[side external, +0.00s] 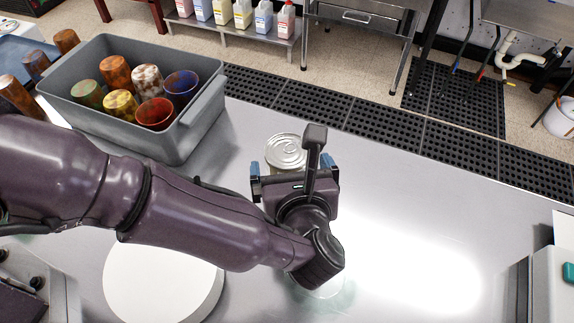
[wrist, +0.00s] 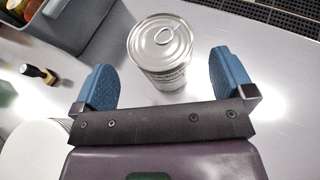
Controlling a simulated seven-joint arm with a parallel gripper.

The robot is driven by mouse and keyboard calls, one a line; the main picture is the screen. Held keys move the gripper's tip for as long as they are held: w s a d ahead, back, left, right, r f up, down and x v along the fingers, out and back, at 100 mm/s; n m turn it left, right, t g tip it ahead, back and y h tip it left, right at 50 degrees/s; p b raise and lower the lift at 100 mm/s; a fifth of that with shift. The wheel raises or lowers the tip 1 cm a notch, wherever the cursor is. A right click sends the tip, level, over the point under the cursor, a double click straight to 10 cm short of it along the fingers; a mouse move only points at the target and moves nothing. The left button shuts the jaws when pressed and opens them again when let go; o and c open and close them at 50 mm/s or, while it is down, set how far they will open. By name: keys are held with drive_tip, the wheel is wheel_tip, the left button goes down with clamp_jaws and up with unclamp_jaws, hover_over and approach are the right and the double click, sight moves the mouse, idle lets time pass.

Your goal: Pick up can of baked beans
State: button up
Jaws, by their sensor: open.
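The can of baked beans (side external: 286,150) stands upright on the metal counter, with its silver ring-pull lid facing up. In the side external view my gripper partly hides its body. In the wrist view the can (wrist: 161,50) is ahead of my gripper (wrist: 166,80), roughly centred between the two blue fingers. My gripper (side external: 295,166) is open and empty, with one finger on each side of the can's near side. A gap shows between the can and each finger in the wrist view.
A grey tub (side external: 196,128) with several coloured cups stands at the left, and more cups lie beyond it. A white round plate or board (side external: 160,285) lies at the front. A bottle-like object (wrist: 38,75) lies left of the can. The counter right of my gripper is clear.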

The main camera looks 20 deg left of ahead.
sight(288, 154)
drive_tip(key=shift+x, duration=2.8)
drive_tip(key=shift+w+r, duration=0.1)
drive_tip(key=shift+r, duration=0.05)
drive_tip(key=c, duration=1.1)
drive_tip(key=shift+c, duration=0.2)
